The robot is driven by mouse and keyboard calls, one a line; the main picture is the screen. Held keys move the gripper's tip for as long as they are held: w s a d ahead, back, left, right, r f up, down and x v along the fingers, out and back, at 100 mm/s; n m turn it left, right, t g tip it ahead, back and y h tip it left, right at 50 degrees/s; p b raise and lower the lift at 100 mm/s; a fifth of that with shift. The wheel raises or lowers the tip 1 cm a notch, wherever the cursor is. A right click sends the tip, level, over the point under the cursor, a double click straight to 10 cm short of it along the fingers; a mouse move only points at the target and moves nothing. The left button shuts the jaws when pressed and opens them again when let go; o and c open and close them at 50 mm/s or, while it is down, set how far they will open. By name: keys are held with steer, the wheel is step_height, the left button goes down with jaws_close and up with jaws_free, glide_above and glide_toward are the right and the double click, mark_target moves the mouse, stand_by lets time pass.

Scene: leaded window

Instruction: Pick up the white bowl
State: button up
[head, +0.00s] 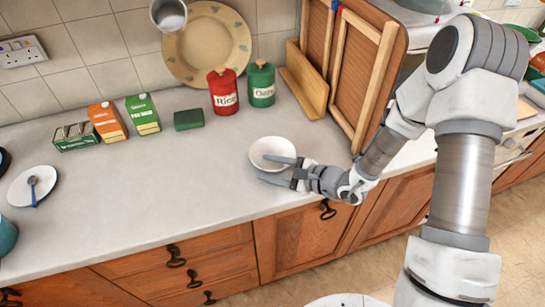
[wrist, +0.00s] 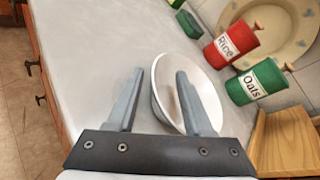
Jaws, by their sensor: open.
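The white bowl (head: 271,148) stands upright on the grey counter, near its front edge. My gripper (head: 270,171) is open at the bowl's front right side. In the wrist view the bowl (wrist: 165,85) lies ahead, and my gripper (wrist: 158,75) has its fingers spread, with the bowl's near-left wall between them. The right finger overlaps the bowl's inside in the picture and the left finger is outside it. I cannot tell whether either finger touches the bowl.
A red Rice canister (head: 223,92) and a green Oats canister (head: 261,84) stand behind the bowl. Wooden framed panels (head: 350,70) lean at the right. A dark green block (head: 188,120) and cartons (head: 108,122) stand further left. The counter (head: 150,200) left of the bowl is clear.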

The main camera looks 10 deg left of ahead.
steer(key=shift+w+a+f, duration=0.15)
steer(key=shift+a+f, duration=0.1)
steer(key=shift+a, duration=0.3)
jaws_close()
stand_by(1.0)
